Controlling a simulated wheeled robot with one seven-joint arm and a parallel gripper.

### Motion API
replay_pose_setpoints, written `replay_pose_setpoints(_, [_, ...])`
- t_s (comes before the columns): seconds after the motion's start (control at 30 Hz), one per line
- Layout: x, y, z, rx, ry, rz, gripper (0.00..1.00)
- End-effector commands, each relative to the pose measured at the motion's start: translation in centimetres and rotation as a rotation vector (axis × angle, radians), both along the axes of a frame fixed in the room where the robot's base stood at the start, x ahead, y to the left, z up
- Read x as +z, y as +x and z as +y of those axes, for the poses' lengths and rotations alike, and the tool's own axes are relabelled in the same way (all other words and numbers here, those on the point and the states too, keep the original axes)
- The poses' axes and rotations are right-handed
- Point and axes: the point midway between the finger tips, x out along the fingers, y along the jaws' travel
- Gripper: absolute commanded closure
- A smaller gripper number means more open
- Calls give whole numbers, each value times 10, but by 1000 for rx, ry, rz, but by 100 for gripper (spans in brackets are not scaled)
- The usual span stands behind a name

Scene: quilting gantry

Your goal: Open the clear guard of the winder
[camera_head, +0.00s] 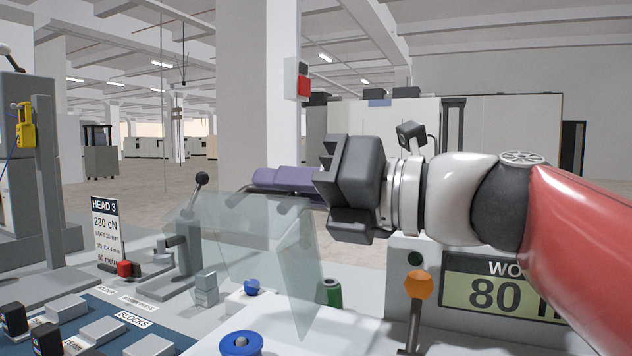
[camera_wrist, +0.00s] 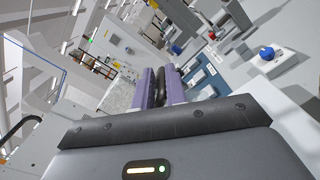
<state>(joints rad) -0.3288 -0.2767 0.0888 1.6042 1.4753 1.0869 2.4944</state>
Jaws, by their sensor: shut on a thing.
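The clear guard (camera_head: 265,260) of the winder is a greenish see-through cover, with tilted panes over the pale winder body (camera_head: 270,305). Its upper edge lies just below the purple fingers of my gripper (camera_head: 262,180). In the wrist view, my gripper (camera_wrist: 160,85) is shut on a dark bar (camera_wrist: 165,76) between its fingers. This looks like the guard's handle, though the fingers hide most of it. A blue piece (camera_head: 252,287) shows through the guard. The guard's hinge is not clear to see.
A black-knobbed lever (camera_head: 201,180) stands left of the guard. A blue spool (camera_head: 240,344), a green spool (camera_head: 332,293) and an orange-knobbed lever (camera_head: 418,286) surround the winder's front and right. A display (camera_head: 500,290) reading 80 stands at right. Labelled blocks (camera_head: 70,306) fill the lower left.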

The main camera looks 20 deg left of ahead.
Motion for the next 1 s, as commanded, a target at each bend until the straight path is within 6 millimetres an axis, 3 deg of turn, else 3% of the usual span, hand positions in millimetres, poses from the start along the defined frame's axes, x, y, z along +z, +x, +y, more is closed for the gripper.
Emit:
replay_pose_setpoints(0.03, [-10, 10, 0, -5, -12, 42, 100])
replay_pose_setpoints(0.3, [-14, 24, -2, -5, -5, 170, 100])
replay_pose_setpoints(0.93, [-16, 28, -2, 1, -3, 220, 100])
replay_pose_setpoints(0.97, [-16, 28, -2, 1, -3, 220, 85])
replay_pose_setpoints(1.0, [-16, 28, -1, 1, -3, 220, 80])
